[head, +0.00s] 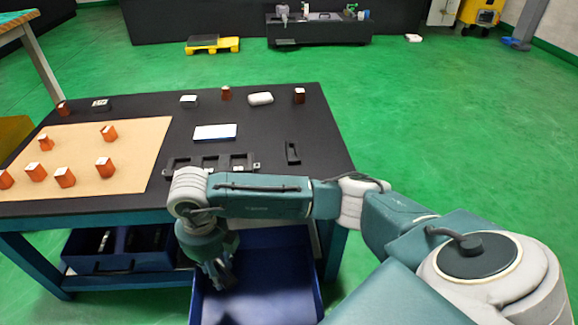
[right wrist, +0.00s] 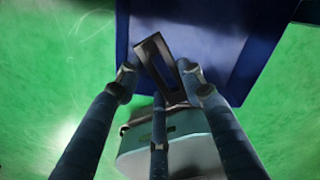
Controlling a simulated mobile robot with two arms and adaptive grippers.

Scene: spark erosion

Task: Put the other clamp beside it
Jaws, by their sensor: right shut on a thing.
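My right gripper (head: 222,275) hangs pointing down over the blue bin (head: 258,248) at the table's front. In the right wrist view its fingers (right wrist: 163,82) are shut on a dark slotted clamp (right wrist: 143,60), held tilted with the blue bin behind it. A similar dark slotted piece (head: 292,158) lies on the black tabletop near the right edge. The bin's floor is partly hidden by my arm and gripper, and I cannot make out a clamp in it. My left gripper is not in view.
The black table (head: 265,120) carries a dark three-opening holder (head: 205,162), a white-topped block (head: 214,132) and a tan board (head: 125,150) with several orange blocks. A divided blue tray (head: 118,262) sits on the lower shelf. Green floor is clear to the right.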

